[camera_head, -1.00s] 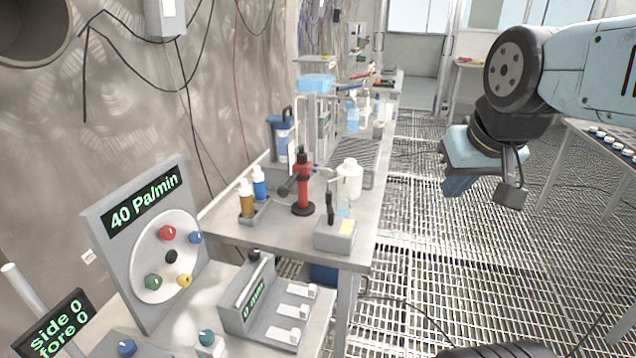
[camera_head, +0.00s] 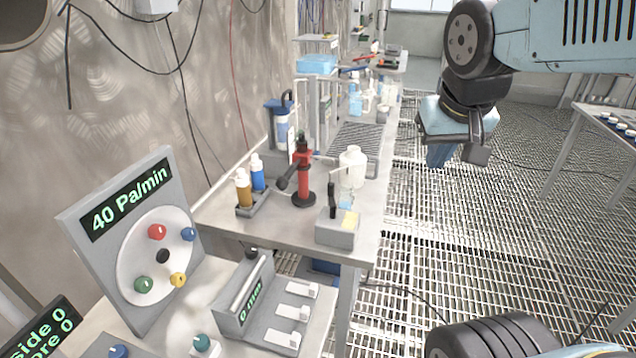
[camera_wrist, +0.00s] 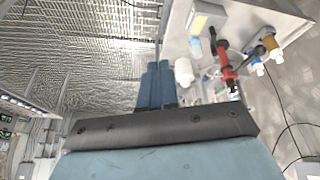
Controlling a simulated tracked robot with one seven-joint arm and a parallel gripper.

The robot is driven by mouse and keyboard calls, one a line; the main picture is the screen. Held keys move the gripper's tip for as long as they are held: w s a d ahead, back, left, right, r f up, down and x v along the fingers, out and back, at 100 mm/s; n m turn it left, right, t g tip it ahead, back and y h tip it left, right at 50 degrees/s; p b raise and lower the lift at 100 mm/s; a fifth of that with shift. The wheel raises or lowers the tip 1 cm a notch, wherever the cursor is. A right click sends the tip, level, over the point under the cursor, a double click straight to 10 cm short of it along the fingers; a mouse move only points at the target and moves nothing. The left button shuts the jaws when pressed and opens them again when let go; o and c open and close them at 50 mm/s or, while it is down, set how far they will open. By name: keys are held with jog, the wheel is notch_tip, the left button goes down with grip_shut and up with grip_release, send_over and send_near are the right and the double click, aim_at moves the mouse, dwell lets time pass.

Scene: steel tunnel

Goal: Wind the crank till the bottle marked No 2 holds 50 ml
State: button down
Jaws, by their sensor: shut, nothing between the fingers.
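My gripper (camera_head: 440,156) hangs over the open grating floor, right of the bench and apart from it. In the wrist view its two blue fingers (camera_wrist: 157,86) lie together, empty. On the bench stands a red upright device (camera_head: 303,180) with a black side arm, possibly the crank. Beside it on the right are a white bottle (camera_head: 353,162) and a grey block (camera_head: 337,228) with a black upright lever and a yellow label. The red device also shows in the wrist view (camera_wrist: 224,66). I cannot read any No 2 mark or liquid level.
A brown bottle (camera_head: 243,192) and a blue bottle (camera_head: 257,174) stand in a small tray. A panel reading 40 Pa/min (camera_head: 160,245) with coloured knobs stands front left. A switch box (camera_head: 262,305) is nearer.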

jog(key=w+a+f+h, duration=0.3)
jog(key=w+a+f, duration=0.2)
jog(key=w+a, duration=0.6)
jog(key=w+a+f+n+t+h, duration=0.1)
jog(key=w+a+f, duration=0.25)
jog(key=a, duration=0.35)
jog(key=w+a+f, duration=0.3)
jog(key=a+f, duration=0.2)
jog(key=a, duration=0.2)
send_near(332, 200)
jog(key=w+a+f, duration=0.4)
jog(key=shift+w+d, duration=0.25)
jog(key=shift+d, duration=0.45)
jog(key=shift+w+d, duration=0.2)
jog(key=shift+d, duration=0.55)
jog(key=shift+w+d, duration=0.25)
jog(key=shift+d, duration=0.45)
jog(key=shift+w+d, duration=0.15)
jog(key=shift+d, duration=0.05)
